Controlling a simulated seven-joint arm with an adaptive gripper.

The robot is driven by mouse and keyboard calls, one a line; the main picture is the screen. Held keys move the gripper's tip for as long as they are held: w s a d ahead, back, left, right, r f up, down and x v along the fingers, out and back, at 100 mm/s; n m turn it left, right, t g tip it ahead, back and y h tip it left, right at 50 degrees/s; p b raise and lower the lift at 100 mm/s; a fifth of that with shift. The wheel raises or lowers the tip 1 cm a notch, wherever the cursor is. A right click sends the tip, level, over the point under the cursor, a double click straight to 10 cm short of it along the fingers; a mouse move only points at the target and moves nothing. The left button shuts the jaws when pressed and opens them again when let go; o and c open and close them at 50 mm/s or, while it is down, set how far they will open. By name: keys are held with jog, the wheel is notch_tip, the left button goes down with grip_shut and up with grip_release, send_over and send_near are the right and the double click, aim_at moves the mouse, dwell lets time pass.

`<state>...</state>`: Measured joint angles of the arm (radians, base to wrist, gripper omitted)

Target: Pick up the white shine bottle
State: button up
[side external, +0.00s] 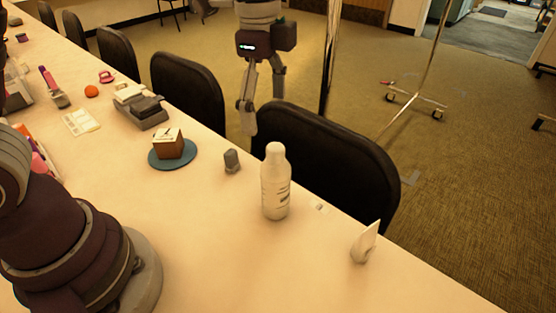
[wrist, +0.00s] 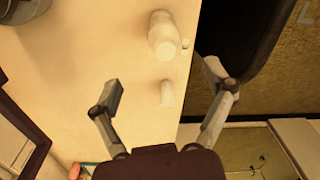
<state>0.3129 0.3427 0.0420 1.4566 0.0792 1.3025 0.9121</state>
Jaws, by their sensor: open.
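The white shine bottle (side external: 276,186) stands upright on the pale table, near the edge by the black chairs, with dark print on its side. In the wrist view the bottle (wrist: 163,38) shows at the top, beyond my fingertips. My gripper (side external: 263,108) is raised and in the side view shows above and to the left of the bottle. Its fingers are spread, with nothing held between them. In the wrist view the open gripper (wrist: 166,84) has a small pale object (wrist: 167,93) showing between the fingers, below the bottle.
A brown block on a blue plate (side external: 157,160) and a dark grey device (side external: 145,111) are farther left. Black chairs (side external: 325,150) line the table's far edge.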

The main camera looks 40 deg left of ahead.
aim_at(275, 168)
jog(key=shift+w+d+f+m, duration=0.25)
jog(key=shift+f+m, duration=0.1)
jog(key=shift+f, duration=0.2)
jog(key=shift+w+d+f+m, duration=0.1)
jog(key=shift+d+f+m, duration=0.2)
jog(key=shift+f, duration=0.2)
jog(key=f, duration=0.9)
jog(key=shift+w+a+f, duration=0.15)
jog(key=shift+a+f, duration=0.05)
jog(key=shift+a, duration=0.05)
jog(key=c, duration=1.3)
